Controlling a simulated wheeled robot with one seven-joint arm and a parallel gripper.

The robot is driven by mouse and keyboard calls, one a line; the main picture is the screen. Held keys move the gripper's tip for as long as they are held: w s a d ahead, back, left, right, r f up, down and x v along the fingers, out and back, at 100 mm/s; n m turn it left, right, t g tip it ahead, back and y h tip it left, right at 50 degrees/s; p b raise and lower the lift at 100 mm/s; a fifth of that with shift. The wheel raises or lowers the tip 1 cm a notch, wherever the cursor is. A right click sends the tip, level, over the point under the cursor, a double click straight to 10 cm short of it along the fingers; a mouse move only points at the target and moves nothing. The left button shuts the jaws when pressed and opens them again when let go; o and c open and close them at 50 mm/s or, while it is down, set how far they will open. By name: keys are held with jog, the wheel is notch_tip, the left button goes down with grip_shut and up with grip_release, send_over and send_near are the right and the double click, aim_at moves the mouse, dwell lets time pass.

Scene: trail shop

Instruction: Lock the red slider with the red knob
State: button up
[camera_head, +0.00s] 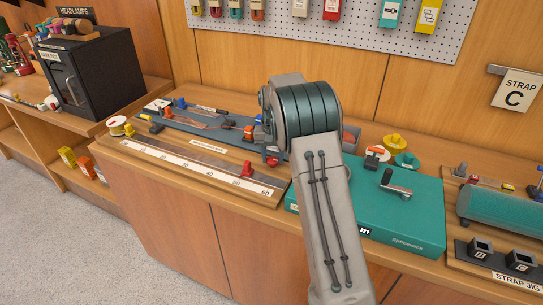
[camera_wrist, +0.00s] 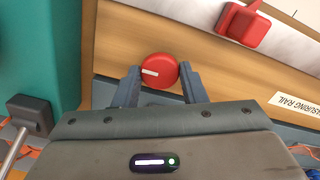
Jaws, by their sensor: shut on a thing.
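The red knob (camera_wrist: 159,70) is round with a white mark and sits between my gripper's (camera_wrist: 158,78) two fingers in the wrist view. The fingers are shut on its sides. The white mark points to the left. The red slider (camera_head: 247,170) stands near the right end of the scale on the measuring rail (camera_head: 150,150). It also shows in the wrist view (camera_wrist: 242,22), above and right of the knob, apart from my gripper. In the head view my arm hides most of the gripper, and a small red part beside it seems to be the knob.
A teal case (camera_head: 412,222) with a crank handle stands just right of the rail. Yellow and green spools (camera_head: 394,144) sit behind it. A blue-grey bed with orange cords lies behind the rail. A black oven-like box (camera_head: 95,72) stands at the far left.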

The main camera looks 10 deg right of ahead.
aim_at(272, 159)
jog(key=shift+w+r, duration=0.15)
dwell(0.3)
jog(key=o, duration=1)
jog(key=shift+r+b, duration=0.4)
jog(key=shift+r, duration=6.45)
